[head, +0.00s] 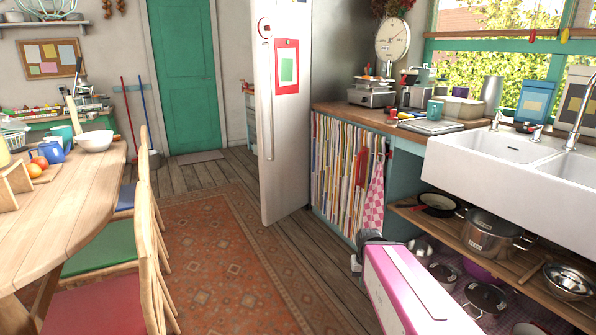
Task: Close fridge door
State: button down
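The white fridge door (285,150) stands open in the head view, swung out from the grey fridge body (338,55) into the room. Its outer face is turned towards me, with a red-framed sheet on it. A long vertical handle (268,100) runs along its left edge, away from the hinge side at the right. The fridge's inside is hidden behind the door. A pink and white link of my own arm shows at the bottom right, low and well short of the door. My gripper's fingers do not show.
A wooden table (85,190) and chairs (150,240) stand at the left. A patterned rug (215,245) covers the open floor before the door. A counter (385,120) and white sink (500,185) line the right, with pots on a low shelf (465,232).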

aim_at(282, 55)
jog(key=i+u, duration=0.15)
jog(key=i, duration=0.3)
jog(key=i+l+u, duration=0.2)
jog(key=i, duration=0.25)
jog(key=i+u, duration=0.15)
jog(key=i, duration=0.25)
